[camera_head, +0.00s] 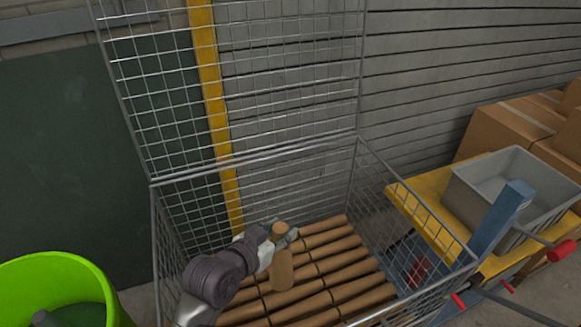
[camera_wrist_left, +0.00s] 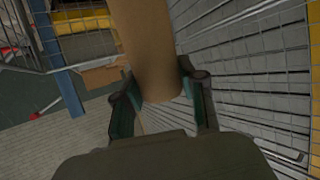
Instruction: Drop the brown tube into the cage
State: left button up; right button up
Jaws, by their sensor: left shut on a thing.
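The brown tube (camera_head: 282,268) stands roughly upright in my left gripper (camera_head: 282,231), inside the outline of the cage in the head view. The left gripper is shut on the tube near its upper end. In the left wrist view the tube (camera_wrist_left: 150,45) lies between the two fingers (camera_wrist_left: 160,95). The wire cage (camera_head: 161,250) has its mesh lid raised against the wall. Several brown tubes (camera_head: 345,285) lie side by side in its bottom. I cannot tell whether the held tube touches them. My right gripper is not in view.
A yellow bench (camera_head: 425,212) with a grey bin (camera_head: 480,200) and a blue post (camera_head: 500,215) stands right of the cage. Cardboard boxes (camera_head: 500,125) are stacked behind it. A bright green bucket (camera_head: 70,270) stands at the lower left. The raised mesh lid (camera_head: 290,75) closes off the back.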

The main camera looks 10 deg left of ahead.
pick_arm(q)
jog(key=w+r+m+g+h+p, duration=0.3)
jog(key=w+r+m+g+h, duration=0.3)
jog(key=w+r, duration=0.4)
notch_tip(320, 180, down, 7)
jog(key=w+m+t+b, duration=0.1)
jog(key=b, duration=0.2)
jog(key=shift+b, duration=0.4)
jog(key=shift+w+a, duration=0.1)
jog(key=o, duration=1.2)
jog(key=shift+c, duration=0.2)
jog(key=v, duration=1.2)
jog(key=shift+f, duration=0.25)
